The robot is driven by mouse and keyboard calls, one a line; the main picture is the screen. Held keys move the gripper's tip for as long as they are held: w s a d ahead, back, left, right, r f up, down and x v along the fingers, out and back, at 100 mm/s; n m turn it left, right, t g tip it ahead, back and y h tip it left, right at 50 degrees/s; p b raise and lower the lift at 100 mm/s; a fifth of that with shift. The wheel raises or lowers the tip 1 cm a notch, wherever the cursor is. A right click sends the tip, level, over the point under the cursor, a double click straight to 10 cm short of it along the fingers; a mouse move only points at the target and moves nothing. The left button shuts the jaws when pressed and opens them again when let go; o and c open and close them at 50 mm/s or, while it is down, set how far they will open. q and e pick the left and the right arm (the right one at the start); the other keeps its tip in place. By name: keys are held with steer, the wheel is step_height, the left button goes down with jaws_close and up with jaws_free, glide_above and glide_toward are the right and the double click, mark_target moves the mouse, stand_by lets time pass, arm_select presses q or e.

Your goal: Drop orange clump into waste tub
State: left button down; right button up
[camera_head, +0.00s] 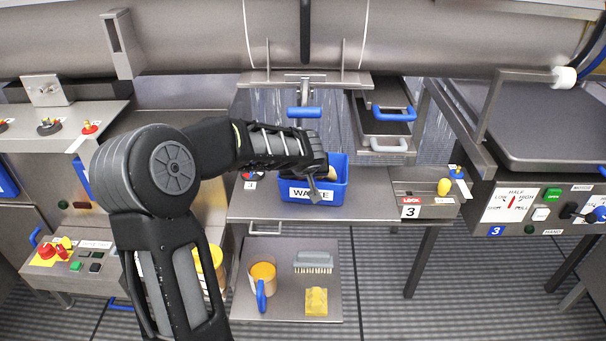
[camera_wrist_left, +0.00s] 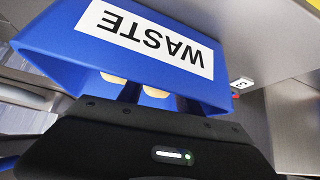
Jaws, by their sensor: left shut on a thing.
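The blue waste tub (camera_head: 336,196) stands on the steel shelf below the big drum, its WASTE label facing me. It also shows close up and upside down in the left wrist view (camera_wrist_left: 60,35). My left gripper (camera_head: 318,190) is at the tub, overlapping its front rim and label. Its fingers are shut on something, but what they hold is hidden. A tan piece (camera_head: 331,172) shows at the tub's opening beside the gripper. Two pale tan bits (camera_wrist_left: 155,92) show near the fingers in the wrist view. I cannot make out an orange clump for certain. My right gripper is not in view.
A lock box marked 3 (camera_head: 425,200) stands right of the tub. Blue handles (camera_head: 394,114) hang behind it. A lower shelf holds an orange-filled jug (camera_head: 262,272), a brush (camera_head: 313,262) and a yellow sponge (camera_head: 316,301). The shelf between tub and lock box is clear.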

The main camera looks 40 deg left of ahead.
arm_select(q)
steer(key=c, duration=1.1)
jaws_free()
steer(key=shift+r, duration=0.1)
steer(key=shift+r+p, duration=0.4)
steer(key=shift+p, duration=0.25)
steer(key=shift+r+p, duration=0.3)
steer(key=shift+p, duration=0.2)
steer(key=v, duration=1.1)
steer(key=shift+s+d+r, duration=0.15)
steer(key=shift+s+d, duration=0.1)
steer(key=shift+s, duration=0.05)
